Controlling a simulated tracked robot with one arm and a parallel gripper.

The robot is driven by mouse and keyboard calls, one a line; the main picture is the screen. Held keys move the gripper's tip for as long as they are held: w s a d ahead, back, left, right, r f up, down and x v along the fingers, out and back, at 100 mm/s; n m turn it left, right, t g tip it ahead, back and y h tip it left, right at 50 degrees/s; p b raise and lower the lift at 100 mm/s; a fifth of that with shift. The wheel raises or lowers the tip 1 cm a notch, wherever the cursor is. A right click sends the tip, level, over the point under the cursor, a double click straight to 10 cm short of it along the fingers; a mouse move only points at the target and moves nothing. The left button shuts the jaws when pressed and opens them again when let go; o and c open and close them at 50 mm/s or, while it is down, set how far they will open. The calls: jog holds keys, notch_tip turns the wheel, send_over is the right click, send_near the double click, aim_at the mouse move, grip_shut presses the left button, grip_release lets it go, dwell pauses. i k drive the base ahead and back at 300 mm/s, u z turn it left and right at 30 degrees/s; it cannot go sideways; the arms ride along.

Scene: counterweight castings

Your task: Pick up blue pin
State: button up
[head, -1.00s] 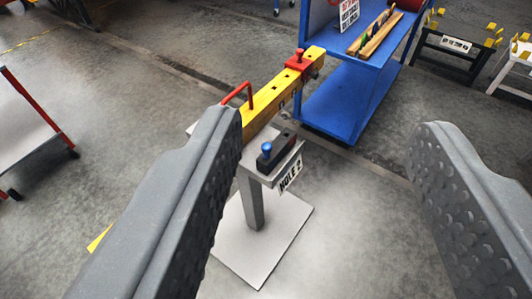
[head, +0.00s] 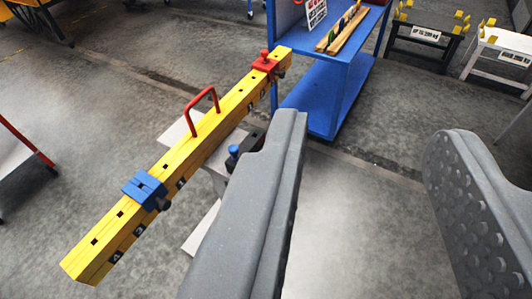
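The blue pin (head: 233,152) stands upright in a dark block on a grey pedestal, just left of my left finger. That finger hides much of the block and pedestal. My gripper (head: 365,140) is open and empty, its two grey fingers wide apart with floor showing between them. A yellow beam (head: 215,128) with holes and numbers runs diagonally beside the pin. It carries a red handle (head: 202,108), a blue clamp (head: 144,188) near its near end and a red clamp with a red knob (head: 265,62) near its far end.
A blue shelf cart (head: 325,85) with wooden bars and a sign stands behind. A black stand (head: 425,38) and a white stand (head: 500,55) with yellow pegs are at the upper right. A red-edged cart (head: 28,145) is at the left edge.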

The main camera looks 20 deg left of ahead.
aim_at(234, 150)
jog(key=z, duration=2.05)
jog(key=i, duration=1.35)
jog(key=u, duration=3.65)
jog(key=i, duration=0.75)
jog(key=u, duration=0.2)
